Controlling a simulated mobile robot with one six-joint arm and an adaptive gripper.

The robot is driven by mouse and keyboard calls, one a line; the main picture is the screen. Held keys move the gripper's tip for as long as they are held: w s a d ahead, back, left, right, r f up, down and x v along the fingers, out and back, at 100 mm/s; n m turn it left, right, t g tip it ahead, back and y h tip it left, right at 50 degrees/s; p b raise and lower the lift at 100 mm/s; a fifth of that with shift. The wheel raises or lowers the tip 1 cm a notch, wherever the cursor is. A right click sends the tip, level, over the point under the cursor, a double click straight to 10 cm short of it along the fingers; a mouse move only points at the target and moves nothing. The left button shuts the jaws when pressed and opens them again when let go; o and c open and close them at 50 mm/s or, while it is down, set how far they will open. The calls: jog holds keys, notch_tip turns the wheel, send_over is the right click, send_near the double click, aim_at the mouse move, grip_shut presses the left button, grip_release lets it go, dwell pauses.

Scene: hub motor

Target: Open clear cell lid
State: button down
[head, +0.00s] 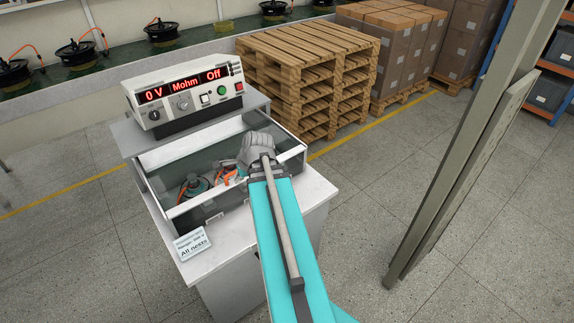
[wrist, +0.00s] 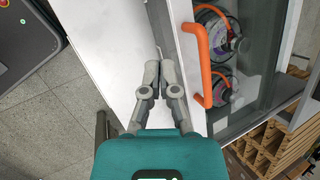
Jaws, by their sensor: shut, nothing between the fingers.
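The clear cell (head: 240,196) stands on a white bench, and its clear lid (head: 185,160) looks closed. Two motors with orange parts show through the glass. In the wrist view the lid (wrist: 268,40) is at the right, with an orange bar handle (wrist: 203,65) along its near edge. My gripper (wrist: 159,66) is shut and empty. It is just left of the handle in that view, over a white surface, and appears apart from the handle. In the head view my arm hides the fingers and the cell's right part.
A tester (head: 187,92) reading "0 V Mohm Off" stands behind the cell. A small sign (head: 193,246) is on the bench's front left. Wooden pallets (head: 310,75) are stacked behind, and a grey post (head: 460,150) rises at the right. Open floor lies between bench and post.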

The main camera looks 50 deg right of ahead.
jog(key=s+d+m+t+h+b, duration=0.1)
jog(key=s+d+m+b, duration=0.1)
jog(key=s+d+m, duration=0.4)
jog(key=s+d+f+m+t+h+b, duration=0.1)
jog(key=s+d+m+t+h+b, duration=0.1)
jog(key=s+d+m, duration=0.4)
jog(key=d+m, duration=0.4)
jog(key=d, duration=0.4)
jog(key=shift+s+d+t+h, duration=0.2)
jog(key=shift+d+t+h, duration=0.1)
jog(key=shift+f, duration=0.15)
jog(key=b, duration=0.7)
send_near(283, 162)
jog(key=shift+x, duration=3.15)
